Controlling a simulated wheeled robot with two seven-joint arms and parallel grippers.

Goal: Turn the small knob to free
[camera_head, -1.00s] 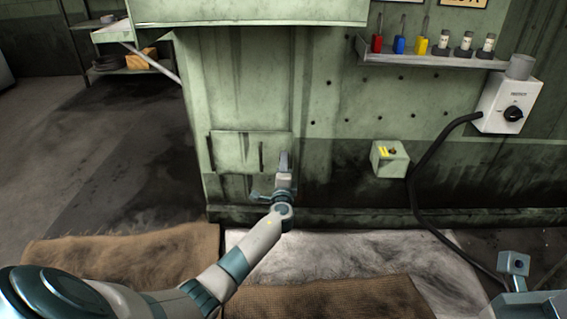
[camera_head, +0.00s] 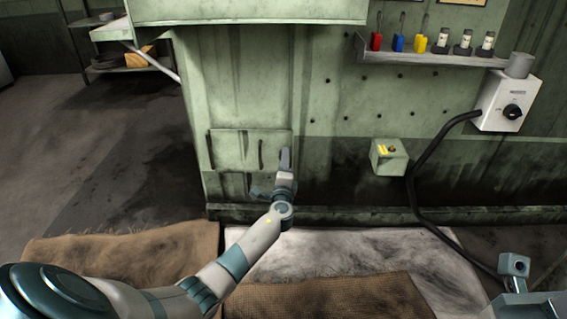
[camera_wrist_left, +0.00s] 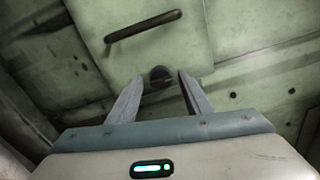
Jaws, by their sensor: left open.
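A small dark round knob (camera_wrist_left: 160,74) sits on a pale green panel in the left wrist view, just below a dark bar handle. My left gripper (camera_wrist_left: 160,82) is open, with one finger on each side of the knob in that picture. I cannot tell whether the fingers touch it. In the head view, my left gripper (camera_head: 286,160) is at the lower right of the green panel (camera_head: 235,150), and the knob is hidden behind it.
A white switch box (camera_head: 490,105) with a black rotary switch (camera_head: 512,112) and thick cable (camera_head: 418,190) is on the right wall. A small green box (camera_head: 390,165) with yellow on top and a shelf (camera_head: 430,57) are also there. Brown mats (camera_head: 130,255) cover the floor.

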